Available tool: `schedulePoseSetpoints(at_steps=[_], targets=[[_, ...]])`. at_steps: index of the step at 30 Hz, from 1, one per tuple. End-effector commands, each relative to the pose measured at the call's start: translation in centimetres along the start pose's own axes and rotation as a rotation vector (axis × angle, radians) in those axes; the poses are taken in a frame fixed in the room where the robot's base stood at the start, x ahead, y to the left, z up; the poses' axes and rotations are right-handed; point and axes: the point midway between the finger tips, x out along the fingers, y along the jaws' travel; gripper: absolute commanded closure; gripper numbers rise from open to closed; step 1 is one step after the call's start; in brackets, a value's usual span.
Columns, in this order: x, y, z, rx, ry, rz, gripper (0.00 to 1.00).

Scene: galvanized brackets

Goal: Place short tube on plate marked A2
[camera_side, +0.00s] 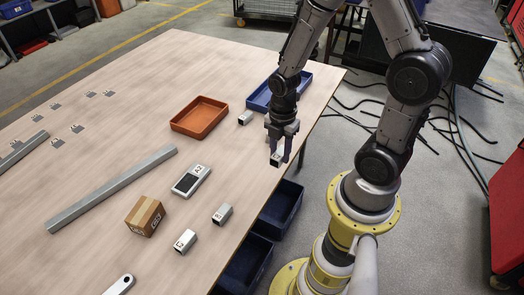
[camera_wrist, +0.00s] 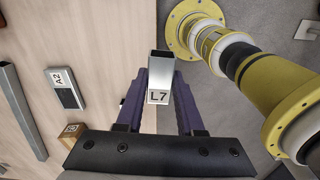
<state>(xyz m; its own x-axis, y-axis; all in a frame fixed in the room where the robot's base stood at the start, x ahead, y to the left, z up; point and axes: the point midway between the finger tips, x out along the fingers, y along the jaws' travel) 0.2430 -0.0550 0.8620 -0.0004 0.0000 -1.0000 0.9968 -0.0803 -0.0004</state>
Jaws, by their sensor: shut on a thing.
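My gripper (camera_side: 279,157) is shut on a short square tube (camera_side: 275,161), held near the table's right edge. In the wrist view the tube (camera_wrist: 160,66) sits between the two purple fingers, with its open end showing and a label reading L7. The plate marked A2 (camera_side: 191,181) lies flat on the table, left of and nearer the camera than my gripper. It has a white label and a dark face. It also shows at the left of the wrist view (camera_wrist: 66,89), apart from the held tube.
Other short tubes stand near the front (camera_side: 222,214), (camera_side: 185,241) and behind my gripper (camera_side: 245,117). A cardboard box (camera_side: 145,216) and a long bar (camera_side: 112,188) lie near the plate. An orange tray (camera_side: 200,118) and a blue tray (camera_side: 307,80) are farther back.

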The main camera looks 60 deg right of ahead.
Motion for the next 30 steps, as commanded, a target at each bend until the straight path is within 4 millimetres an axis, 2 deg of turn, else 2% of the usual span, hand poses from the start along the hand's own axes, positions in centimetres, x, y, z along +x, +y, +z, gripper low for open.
schedulePoseSetpoints(at_steps=[6, 8, 11, 14, 18, 21, 25, 30], targets=[[-0.2, -0.8, -0.1, 0.019, 0.001, -0.01, 1.0], [-0.5, -0.2, 0.0, 0.049, 0.002, -0.015, 1.0], [-1.1, 1.8, -0.3, 0.083, 0.001, -0.016, 1.0], [-1.6, 4.5, -1.7, 0.085, 0.0, -0.017, 1.0], [-2.3, 8.2, -4.8, 0.048, -0.001, -0.01, 1.0], [-2.6, 10.0, -7.4, 0.0, 0.0, -0.003, 1.0], [-2.5, 10.7, -9.6, -0.058, 0.0, 0.004, 1.0], [-1.7, 11.7, -10.7, -0.082, 0.0, -0.001, 1.0]])
